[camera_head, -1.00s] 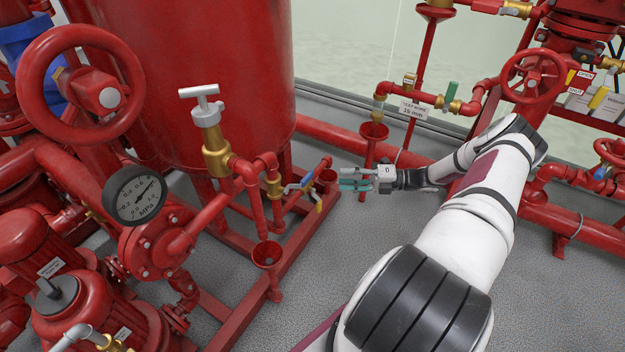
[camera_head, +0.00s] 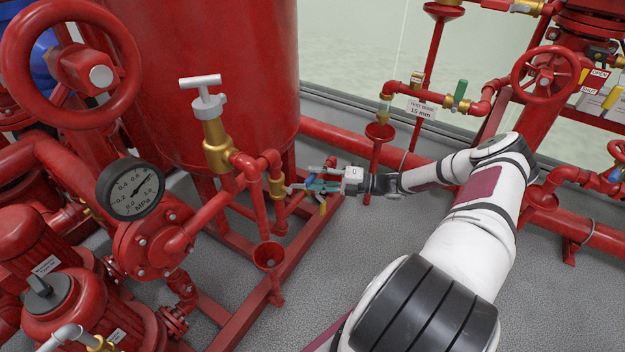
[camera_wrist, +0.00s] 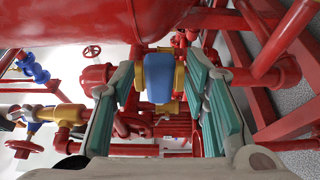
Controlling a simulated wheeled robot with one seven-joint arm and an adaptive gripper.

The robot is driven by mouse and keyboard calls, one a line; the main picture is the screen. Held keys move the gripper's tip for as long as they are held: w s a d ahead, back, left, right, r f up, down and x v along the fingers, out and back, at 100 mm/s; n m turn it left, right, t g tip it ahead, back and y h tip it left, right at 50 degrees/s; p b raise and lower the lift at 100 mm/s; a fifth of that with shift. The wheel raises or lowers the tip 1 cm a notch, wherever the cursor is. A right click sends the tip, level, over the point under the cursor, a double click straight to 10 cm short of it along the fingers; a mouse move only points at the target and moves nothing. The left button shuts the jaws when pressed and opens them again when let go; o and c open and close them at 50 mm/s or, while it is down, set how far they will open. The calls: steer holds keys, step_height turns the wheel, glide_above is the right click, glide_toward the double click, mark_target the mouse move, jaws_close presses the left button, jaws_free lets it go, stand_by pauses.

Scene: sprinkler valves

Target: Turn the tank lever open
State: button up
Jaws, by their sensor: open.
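The large red tank (camera_head: 215,80) stands behind a low brass valve (camera_head: 277,187) on the red pipework. The valve's lever has a blue grip, which shows end-on in the wrist view (camera_wrist: 158,78) with yellow parts at its sides. In the head view my fingers partly hide this lever. My gripper (camera_head: 304,179) is open at the lever, pointing left, with its teal-padded fingers apart. In the wrist view the blue grip lies between the fingers (camera_wrist: 160,90), with gaps visible on both sides. I cannot tell whether any finger touches it.
A yellow-tipped part (camera_head: 323,208) hangs just below my gripper. A brass valve with a white T-handle (camera_head: 212,120) and a drain funnel (camera_head: 268,256) stand to the left. Another funnel (camera_head: 380,132) is behind my wrist. Grey floor (camera_head: 340,255) is open in front.

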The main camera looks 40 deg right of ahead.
steer(key=shift+w+a, duration=0.45)
jaws_close()
steer(key=shift+r, duration=0.1)
